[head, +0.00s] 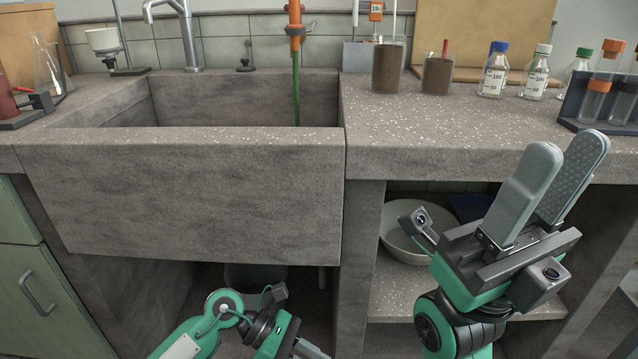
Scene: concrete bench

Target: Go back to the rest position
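My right gripper (566,148) is in the lower right, in front of the bench edge. Its two grey fingers point up and stand apart with a narrow gap and nothing between them. My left gripper (308,349) is low in the middle, below the sink front, and mostly cut off by the bottom edge of the picture. Only part of one grey finger shows, so its opening is hidden. Neither gripper is seen touching anything.
The bench top (430,125) carries brown beakers (388,68), capped bottles (494,70) and a tube rack (592,110) on the right. The sink (180,195) juts forward at left. A pale bowl (405,246) sits on the shelf behind my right gripper.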

